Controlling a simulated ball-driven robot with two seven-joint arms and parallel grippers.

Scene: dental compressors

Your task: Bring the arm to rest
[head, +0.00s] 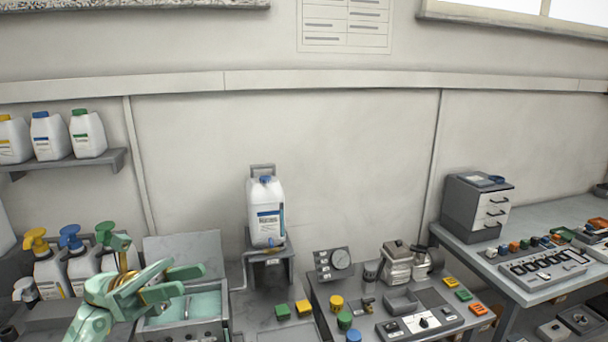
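My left arm comes in at the lower left, and its green and gold gripper (178,277) points right. Its fingers look spread apart with nothing between them. It is in front of a grey open box (181,246) with a teal inside and partly covers it. My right gripper is not in view.
Pump bottles (50,276) stand close behind my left gripper. A white canister (266,212) stands on a grey stand at the middle. A drawer unit (477,208) stands further right.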

